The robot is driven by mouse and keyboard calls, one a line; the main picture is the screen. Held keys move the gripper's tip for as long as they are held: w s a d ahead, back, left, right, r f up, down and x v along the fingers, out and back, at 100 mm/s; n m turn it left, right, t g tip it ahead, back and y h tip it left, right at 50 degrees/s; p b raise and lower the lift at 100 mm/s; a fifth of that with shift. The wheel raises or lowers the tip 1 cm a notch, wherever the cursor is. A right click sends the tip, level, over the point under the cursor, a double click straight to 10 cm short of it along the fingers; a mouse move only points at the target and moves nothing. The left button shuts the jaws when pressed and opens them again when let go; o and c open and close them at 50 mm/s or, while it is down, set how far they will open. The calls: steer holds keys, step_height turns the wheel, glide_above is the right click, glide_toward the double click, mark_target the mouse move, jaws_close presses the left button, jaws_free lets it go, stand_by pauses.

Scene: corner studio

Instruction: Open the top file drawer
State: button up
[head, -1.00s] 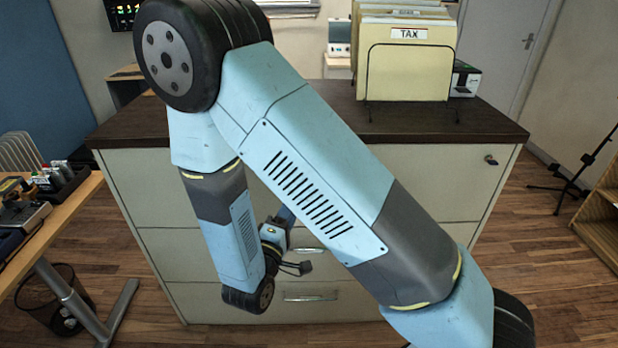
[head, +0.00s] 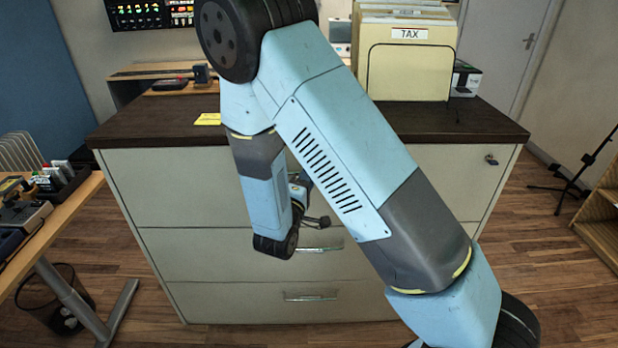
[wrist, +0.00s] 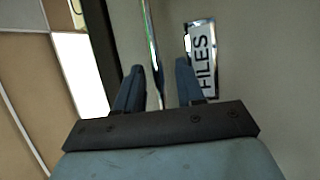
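The file cabinet (head: 190,185) has a pale front with stacked drawers and a dark wooden top. The top drawer (head: 440,180) looks closed, with a lock at its upper right; my arm covers its middle, so its handle is hidden in the head view. In the wrist view, a shiny bar handle (wrist: 152,45) runs between the two blue fingers of my gripper (wrist: 160,72), beside a label reading FILES (wrist: 202,60). The fingers are apart, with gaps showing beside the bar. In the head view my gripper (head: 318,222) is small and partly hidden by my arm.
Lower drawers have their own handles, the middle one (head: 318,249) just below my gripper. A TAX folder rack (head: 408,72) and a yellow note (head: 208,119) are on the cabinet top. A desk (head: 50,225) with a bin (head: 50,300) stands left; a tripod (head: 575,170) stands right.

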jaws_close()
stand_by(0.3)
steer(key=shift+s, duration=0.1)
